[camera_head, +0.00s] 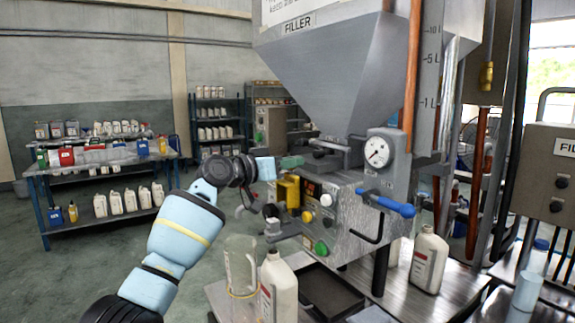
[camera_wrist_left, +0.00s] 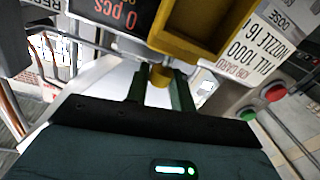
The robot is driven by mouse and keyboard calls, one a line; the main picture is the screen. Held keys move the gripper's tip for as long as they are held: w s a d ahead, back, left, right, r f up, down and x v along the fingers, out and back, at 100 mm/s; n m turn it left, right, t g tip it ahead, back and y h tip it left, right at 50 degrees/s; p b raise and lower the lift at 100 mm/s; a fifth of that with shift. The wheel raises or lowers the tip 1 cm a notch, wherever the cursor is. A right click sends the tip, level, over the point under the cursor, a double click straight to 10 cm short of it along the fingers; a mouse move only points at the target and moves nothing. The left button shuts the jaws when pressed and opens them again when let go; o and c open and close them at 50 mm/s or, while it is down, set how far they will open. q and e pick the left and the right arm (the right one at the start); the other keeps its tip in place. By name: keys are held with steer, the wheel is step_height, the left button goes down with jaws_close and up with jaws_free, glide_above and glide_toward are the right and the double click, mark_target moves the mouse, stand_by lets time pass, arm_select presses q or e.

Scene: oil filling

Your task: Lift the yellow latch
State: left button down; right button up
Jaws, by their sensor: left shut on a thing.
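The yellow latch (camera_head: 288,192) is on the front of the grey filler machine, left of its buttons. In the left wrist view the yellow latch (camera_wrist_left: 193,38) is a box-shaped part at the top, with a small round yellow knob at its lower edge. My right gripper is not in view.
A pressure gauge (camera_head: 377,152) and a blue-handled lever (camera_head: 386,204) are on the machine's right side. Below stand a clear jug (camera_head: 240,265), a white bottle (camera_head: 279,290) and a dark tray (camera_head: 328,292). Shelves with bottles (camera_head: 100,170) stand at the back left.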

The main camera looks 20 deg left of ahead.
arm_select(q)
steer(key=shift+s+r, duration=0.1)
steer(key=shift+r, duration=0.55)
steer(key=c, duration=1.2)
jaws_free()
steer(key=shift+d, duration=0.2)
steer(key=shift+c, duration=0.2)
steer(key=shift+a+f, duration=0.2)
steer(key=shift+f, duration=0.2)
steer(key=v, duration=0.7)
steer(key=shift+s, duration=0.35)
steer(key=shift+r, duration=0.1)
steer(key=shift+a, duration=0.1)
